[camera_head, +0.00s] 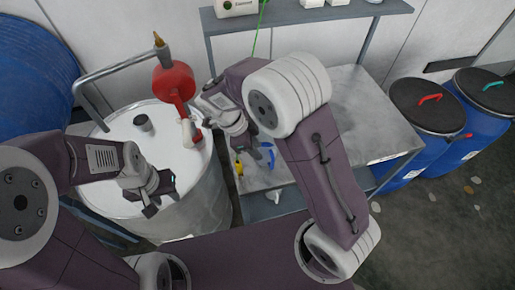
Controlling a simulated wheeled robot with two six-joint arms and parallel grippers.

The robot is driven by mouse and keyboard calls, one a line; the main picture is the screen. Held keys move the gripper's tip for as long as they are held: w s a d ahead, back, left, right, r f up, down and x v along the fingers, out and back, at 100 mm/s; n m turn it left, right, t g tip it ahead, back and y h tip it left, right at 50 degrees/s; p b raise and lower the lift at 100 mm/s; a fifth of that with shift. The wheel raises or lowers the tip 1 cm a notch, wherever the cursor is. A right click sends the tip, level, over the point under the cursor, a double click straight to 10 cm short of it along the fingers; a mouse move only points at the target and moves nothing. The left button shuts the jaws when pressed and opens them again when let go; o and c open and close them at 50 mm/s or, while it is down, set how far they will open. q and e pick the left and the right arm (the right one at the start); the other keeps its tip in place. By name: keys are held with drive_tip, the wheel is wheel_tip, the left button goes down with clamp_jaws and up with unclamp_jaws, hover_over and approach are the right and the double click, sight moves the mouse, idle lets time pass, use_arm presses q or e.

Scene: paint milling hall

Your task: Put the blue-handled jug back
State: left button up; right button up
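A blue handle-like part (271,158), which I take for the jug's handle, shows at the near left part of the grey metal table (352,120). The jug's body is mostly hidden or too small to make out. My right gripper (254,153) points down at this spot, close beside the blue part. I cannot tell whether it touches it or holds anything. My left gripper (161,199) is over the near part of the white drum top (120,150). Its fingers look apart, with nothing seen between them.
A red vessel (173,82) stands over the drum beside a bent metal pipe (118,66). A small grey cup (143,123) is on the drum. A yellow item (238,166) is near my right gripper. A raised shelf (300,15) is behind; blue lidded bins (430,110) stand right.

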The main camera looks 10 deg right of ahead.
drive_tip(key=s+d+n+t+y, duration=0.1)
drive_tip(key=s+d+n+y, duration=0.3)
drive_tip(key=n, duration=1.5)
drive_tip(key=s+d, duration=0.4)
drive_tip(key=s, duration=0.2)
drive_tip(key=shift+n+y, duration=0.3)
drive_tip(key=shift+s+f+b, duration=0.1)
drive_tip(key=shift+f+b, duration=0.25)
drive_tip(key=shift+f, duration=0.05)
